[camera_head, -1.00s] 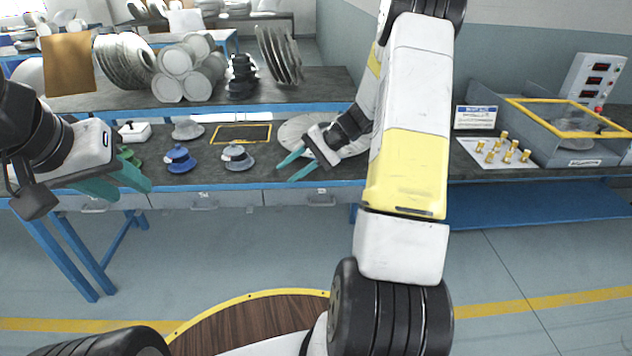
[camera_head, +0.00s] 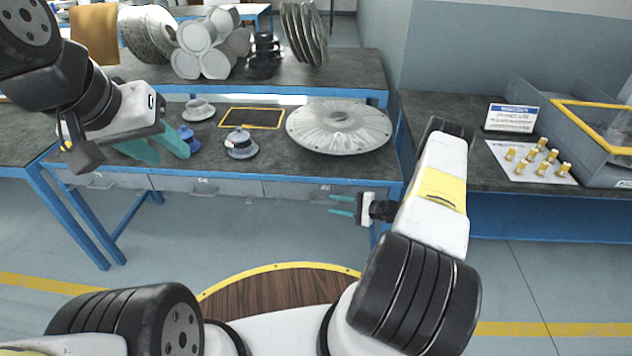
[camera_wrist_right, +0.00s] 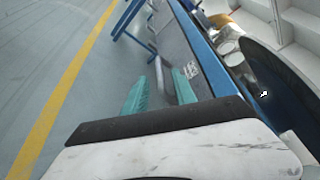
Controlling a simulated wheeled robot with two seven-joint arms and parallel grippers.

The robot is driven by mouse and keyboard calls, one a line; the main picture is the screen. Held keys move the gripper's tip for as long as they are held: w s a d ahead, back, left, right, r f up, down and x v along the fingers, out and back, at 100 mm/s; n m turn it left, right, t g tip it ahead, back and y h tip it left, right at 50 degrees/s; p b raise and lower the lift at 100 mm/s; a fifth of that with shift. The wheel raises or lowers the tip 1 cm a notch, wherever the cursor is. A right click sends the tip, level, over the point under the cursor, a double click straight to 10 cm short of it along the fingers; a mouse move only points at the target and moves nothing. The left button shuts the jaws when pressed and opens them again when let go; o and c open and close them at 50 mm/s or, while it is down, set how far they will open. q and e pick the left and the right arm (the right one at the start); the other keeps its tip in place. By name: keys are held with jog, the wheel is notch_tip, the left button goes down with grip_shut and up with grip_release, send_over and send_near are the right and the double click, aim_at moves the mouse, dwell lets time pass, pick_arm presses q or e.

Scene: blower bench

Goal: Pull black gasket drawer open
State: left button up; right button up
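Grey drawers hang under the blue-edged bench: a left drawer (camera_head: 110,181), a middle drawer (camera_head: 230,187) and a right drawer (camera_head: 290,191). All look shut, and their labels are too small to read. My right gripper (camera_head: 341,205) is open in front of the right drawer. In the right wrist view its teal fingers (camera_wrist_right: 160,90) are apart, with a grey bar handle (camera_wrist_right: 159,76) showing between or just beyond the tips. I cannot tell whether they touch it. My left gripper (camera_head: 162,147) is open and empty above the bench's left part.
On the bench are a large round metal cover (camera_head: 339,128), a grey flanged part (camera_head: 241,144), a blue part (camera_head: 188,139) and a yellow frame (camera_head: 252,118). A right-hand table holds brass fittings (camera_head: 540,158). The floor before the drawers is clear.

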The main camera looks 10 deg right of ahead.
aim_at(327, 203)
jog(key=shift+x, duration=2.7)
grip_shut()
